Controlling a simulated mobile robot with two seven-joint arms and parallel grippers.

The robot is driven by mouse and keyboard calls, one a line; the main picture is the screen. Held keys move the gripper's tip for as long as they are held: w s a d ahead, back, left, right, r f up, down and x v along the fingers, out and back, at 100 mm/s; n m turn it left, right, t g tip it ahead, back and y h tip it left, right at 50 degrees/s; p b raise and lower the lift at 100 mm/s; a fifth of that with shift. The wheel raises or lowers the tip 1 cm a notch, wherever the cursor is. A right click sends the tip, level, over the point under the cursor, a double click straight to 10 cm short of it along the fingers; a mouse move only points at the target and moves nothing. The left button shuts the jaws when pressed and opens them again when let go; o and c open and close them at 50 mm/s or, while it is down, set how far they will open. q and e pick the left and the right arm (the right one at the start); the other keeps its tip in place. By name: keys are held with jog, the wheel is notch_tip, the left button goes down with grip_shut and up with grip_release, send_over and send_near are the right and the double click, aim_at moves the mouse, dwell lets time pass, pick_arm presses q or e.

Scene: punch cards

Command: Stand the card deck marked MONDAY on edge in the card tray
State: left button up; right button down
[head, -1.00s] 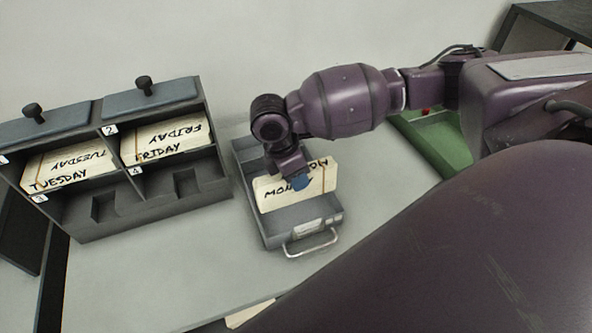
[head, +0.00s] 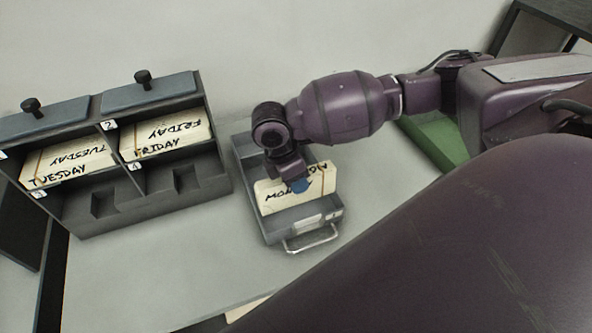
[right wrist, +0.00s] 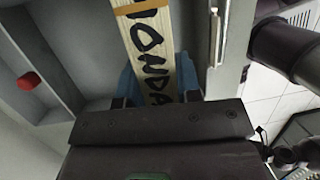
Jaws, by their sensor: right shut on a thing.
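The cream card deck marked MONDAY (head: 283,198) stands on edge in the head view, its lettered face toward me. It is inside or just over the grey card tray (head: 305,226); I cannot tell whether its lower edge touches the tray floor. My right gripper (head: 299,183) is shut on the deck at its upper middle, hiding some letters. In the right wrist view the deck (right wrist: 155,50) runs between the blue fingertips, with a tan band around it. My left gripper is not in view.
A grey rack (head: 150,219) stands at the left, with decks marked TUESDAY (head: 68,163) and FRIDAY (head: 165,139) in its upper compartments and two empty lower ones. A green tray (head: 436,140) lies behind my right arm. The table in front of the card tray is clear.

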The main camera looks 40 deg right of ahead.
jog(key=shift+f, duration=0.15)
jog(key=shift+f, duration=1.9)
jog(key=c, duration=0.7)
grip_release()
jog(key=shift+r, duration=0.1)
jog(key=v, duration=1)
jog(key=shift+w+a+r+b, duration=0.1)
jog(key=shift+r+b, duration=0.2)
jog(key=shift+f, duration=0.1)
